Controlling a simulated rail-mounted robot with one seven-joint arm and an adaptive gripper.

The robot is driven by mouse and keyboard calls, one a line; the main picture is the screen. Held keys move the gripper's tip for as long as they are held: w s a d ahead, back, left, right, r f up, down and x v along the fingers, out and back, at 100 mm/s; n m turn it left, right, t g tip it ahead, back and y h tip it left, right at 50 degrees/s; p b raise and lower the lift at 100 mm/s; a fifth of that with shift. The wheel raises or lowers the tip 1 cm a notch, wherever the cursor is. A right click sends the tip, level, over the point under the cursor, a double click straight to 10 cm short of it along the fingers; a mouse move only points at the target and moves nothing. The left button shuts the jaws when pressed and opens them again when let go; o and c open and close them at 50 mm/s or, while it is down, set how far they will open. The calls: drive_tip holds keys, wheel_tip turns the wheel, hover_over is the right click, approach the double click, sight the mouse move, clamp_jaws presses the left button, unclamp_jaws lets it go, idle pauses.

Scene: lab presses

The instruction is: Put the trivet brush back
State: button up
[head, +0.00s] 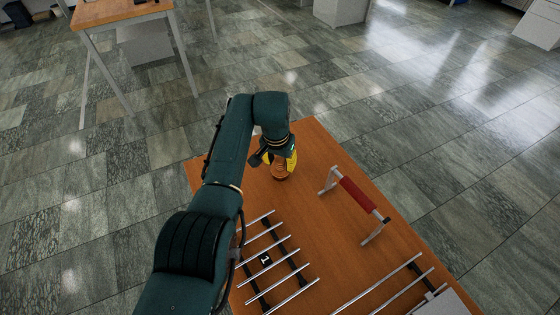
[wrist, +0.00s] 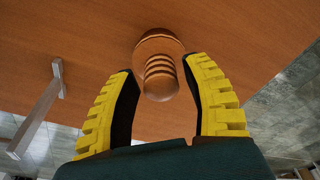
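A brown, ribbed, knob-like piece (head: 280,169), which looks like the brush's handle, stands on the wooden table at its far end. In the wrist view the ribbed knob (wrist: 160,75) sits between the fingertips, with a wider round part behind it. My gripper (head: 279,163) has yellow fingers and is around the knob. In the wrist view my gripper (wrist: 158,72) is open, with a narrow gap on the left of the knob; contact on the right is unclear. Bristles are not visible. A rack of metal rods (head: 272,262), marked 1, lies nearer, right of my arm.
A metal stand with a red bar (head: 358,195) rises on the table's right side; one leg shows in the wrist view (wrist: 38,105). More metal rods (head: 385,285) and a grey box (head: 445,304) are at the near right. The wooden table (head: 310,215) is bare in the middle.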

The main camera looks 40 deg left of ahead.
sight(278, 173)
wheel_tip(278, 173, up, 12)
drive_tip(key=s+p, duration=0.1)
drive_tip(key=p, duration=0.3)
drive_tip(key=shift+s+d+p, duration=0.25)
drive_tip(key=shift+s+p, duration=0.05)
drive_tip(key=shift+s, duration=0.05)
drive_tip(key=shift+r, duration=0.1)
